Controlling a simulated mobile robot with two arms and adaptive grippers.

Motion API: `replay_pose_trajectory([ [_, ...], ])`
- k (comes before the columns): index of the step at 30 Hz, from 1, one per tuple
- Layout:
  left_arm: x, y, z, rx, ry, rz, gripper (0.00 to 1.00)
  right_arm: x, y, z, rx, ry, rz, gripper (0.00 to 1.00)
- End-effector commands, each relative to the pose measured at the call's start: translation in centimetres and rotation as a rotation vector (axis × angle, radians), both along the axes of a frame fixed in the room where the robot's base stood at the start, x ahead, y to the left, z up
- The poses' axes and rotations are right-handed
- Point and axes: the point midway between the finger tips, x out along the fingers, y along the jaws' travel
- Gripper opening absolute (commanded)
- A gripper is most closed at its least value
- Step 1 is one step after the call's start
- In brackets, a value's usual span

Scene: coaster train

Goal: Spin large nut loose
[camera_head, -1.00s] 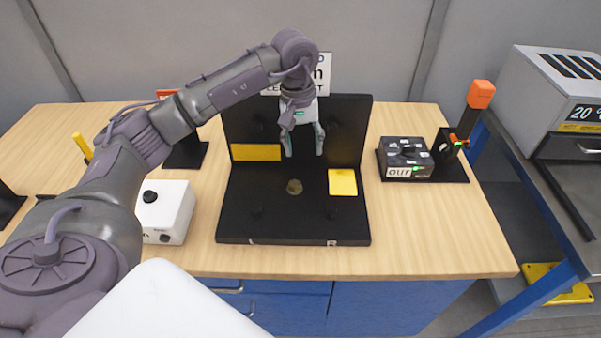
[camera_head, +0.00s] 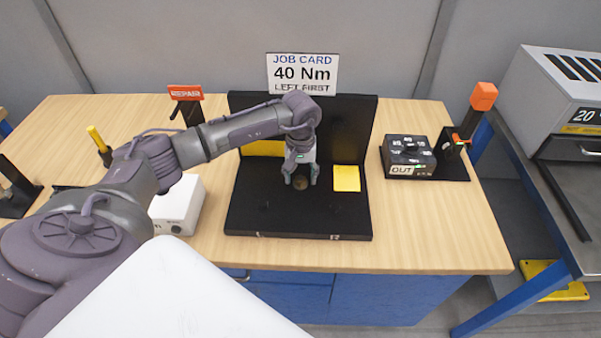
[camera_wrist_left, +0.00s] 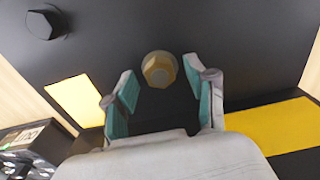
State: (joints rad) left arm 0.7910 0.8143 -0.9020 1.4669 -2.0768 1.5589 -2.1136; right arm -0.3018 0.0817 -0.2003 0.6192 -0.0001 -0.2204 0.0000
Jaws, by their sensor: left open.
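The large nut (camera_wrist_left: 159,69) is a brass-coloured hexagonal piece on the black fixture (camera_head: 270,217). In the head view the nut (camera_head: 300,183) shows just below my left gripper. My left gripper (camera_head: 301,182) points down over the fixture's base with its fingers apart. In the left wrist view the fingertips (camera_wrist_left: 160,88) are open, and the nut is beyond and between them, with no visible contact. My right gripper is not in view.
A yellow square (camera_head: 346,178) lies on the fixture right of the gripper. The job card (camera_head: 302,73) stands behind the back plate. A black dial box (camera_head: 408,156) is to the right and a white box (camera_head: 178,205) to the left. The table's front right is clear.

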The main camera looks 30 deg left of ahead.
Motion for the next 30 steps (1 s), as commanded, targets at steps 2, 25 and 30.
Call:
replay_pose_trajectory([
  [2, -0.03, -0.02, -0.26, -0.001, 0.001, 0.0, 0.56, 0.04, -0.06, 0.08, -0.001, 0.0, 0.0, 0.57],
  [25, 0.0, 0.0, -0.31, 0.0, 0.0, 0.008, 0.0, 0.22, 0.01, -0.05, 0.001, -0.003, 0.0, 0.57],
  [30, 0.05, 0.04, -0.38, 0.001, -0.002, 0.051, 0.0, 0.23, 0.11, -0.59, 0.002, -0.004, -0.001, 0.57],
])
